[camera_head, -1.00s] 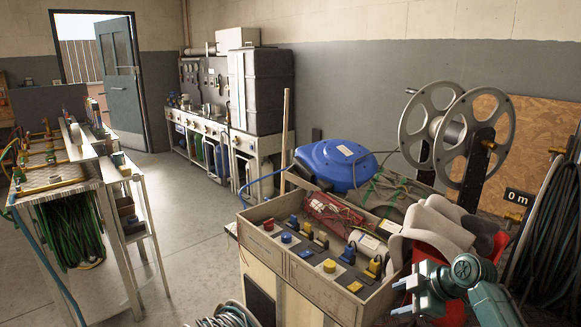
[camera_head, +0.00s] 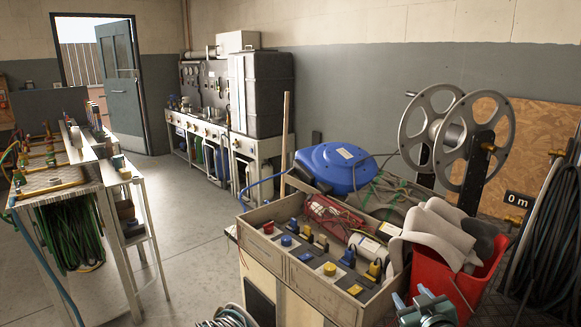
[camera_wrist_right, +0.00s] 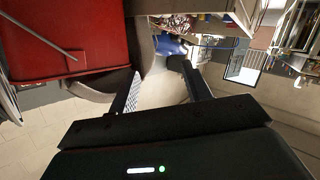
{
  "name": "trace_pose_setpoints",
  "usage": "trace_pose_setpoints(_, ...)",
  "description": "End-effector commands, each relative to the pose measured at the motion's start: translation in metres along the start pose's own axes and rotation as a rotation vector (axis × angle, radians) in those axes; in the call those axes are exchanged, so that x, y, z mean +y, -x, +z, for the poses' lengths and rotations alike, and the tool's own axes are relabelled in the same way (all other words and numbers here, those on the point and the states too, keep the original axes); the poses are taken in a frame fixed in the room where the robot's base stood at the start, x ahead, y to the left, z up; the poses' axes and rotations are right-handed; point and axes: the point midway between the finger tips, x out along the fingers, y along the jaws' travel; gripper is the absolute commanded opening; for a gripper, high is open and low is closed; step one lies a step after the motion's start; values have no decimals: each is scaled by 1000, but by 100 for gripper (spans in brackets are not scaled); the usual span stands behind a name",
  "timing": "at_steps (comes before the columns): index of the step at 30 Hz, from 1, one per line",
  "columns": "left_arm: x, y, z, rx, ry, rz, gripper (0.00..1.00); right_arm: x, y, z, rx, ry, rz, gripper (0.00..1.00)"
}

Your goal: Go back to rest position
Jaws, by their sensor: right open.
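My right gripper (camera_head: 424,308) shows at the bottom edge of the head view, in front of the red bucket (camera_head: 458,283), with most of the arm out of frame. In the right wrist view its two fingers (camera_wrist_right: 160,78) stand apart with nothing between them. The red bucket also fills the upper left of the wrist view (camera_wrist_right: 50,35). My left gripper is in neither view.
A wooden tray (camera_head: 318,287) of plugs and switches stands just left of the gripper. A blue hose reel (camera_head: 335,166) and a large metal reel (camera_head: 415,120) are behind. A shelf table (camera_head: 135,178) stands left. Grey floor (camera_head: 195,225) is clear between.

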Motion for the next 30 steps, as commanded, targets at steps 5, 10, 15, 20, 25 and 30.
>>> trace_pose_setpoints(5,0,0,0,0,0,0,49,-83,76,77,-107,-49,-130,49)
trace_pose_setpoints(10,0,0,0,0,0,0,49,-148,167,124,-209,-127,-235,49)
trace_pose_setpoints(15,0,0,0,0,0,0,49,-182,234,141,-283,-195,-292,49)
trace_pose_setpoints(20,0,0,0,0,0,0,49,-193,261,144,-313,-225,-312,49)
trace_pose_setpoints(25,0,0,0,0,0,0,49,-195,264,144,-317,-229,-314,49)
trace_pose_setpoints(30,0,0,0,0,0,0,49,-195,264,145,-317,-228,-314,49)
